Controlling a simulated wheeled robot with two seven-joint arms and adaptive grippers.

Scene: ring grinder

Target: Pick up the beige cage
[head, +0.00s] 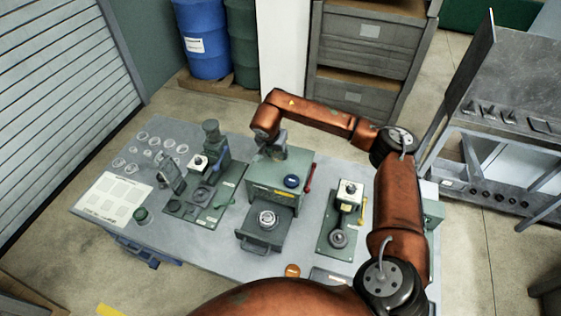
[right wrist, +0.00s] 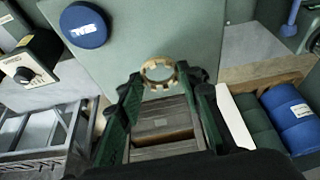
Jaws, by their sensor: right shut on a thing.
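The beige cage (right wrist: 160,84) is a notched ring, seen between my fingertips in the right wrist view. My right gripper (right wrist: 159,76) is shut on it. In the head view my right gripper (head: 279,147) is over the back of the green machine (head: 291,172) in the middle of the table. I cannot make out the cage there; the gripper and arm are small and dark at that spot. My left gripper is in neither view.
The machine has a blue round button (head: 291,181), a red lever (head: 309,177) and an open drawer (head: 261,244) holding a metal ring (head: 267,218). A green fixture (head: 348,205) stands to the right. Several clear rings and a white sheet (head: 113,198) lie at left.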

